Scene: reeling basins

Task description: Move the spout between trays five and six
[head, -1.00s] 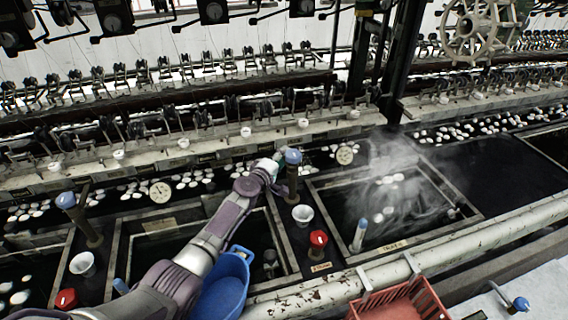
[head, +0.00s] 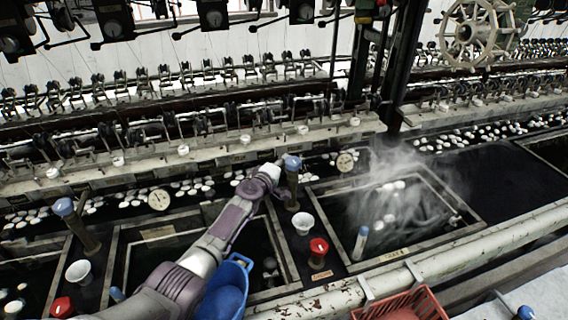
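A brown upright spout post with a blue cap (head: 292,180) stands on the divider between the left dark basin (head: 120,265) and the steaming right basin (head: 470,218). My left gripper (head: 277,172) is at the post, just below and left of the cap. Its fingers are hidden by the wrist and too small to make out, so I cannot tell if they grip the spout. The spout's outlet is not clear. A small worn label (head: 393,252) marks the right basin's front rim; its number is hard to read. My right gripper is not in view.
A white cup (head: 302,222) and a red knob (head: 319,246) stand on the same divider. Another blue-capped post (head: 72,215) stands at left. A blue basket (head: 228,288) and a red crate (head: 412,306) are in front. A dial (head: 345,162) sits behind.

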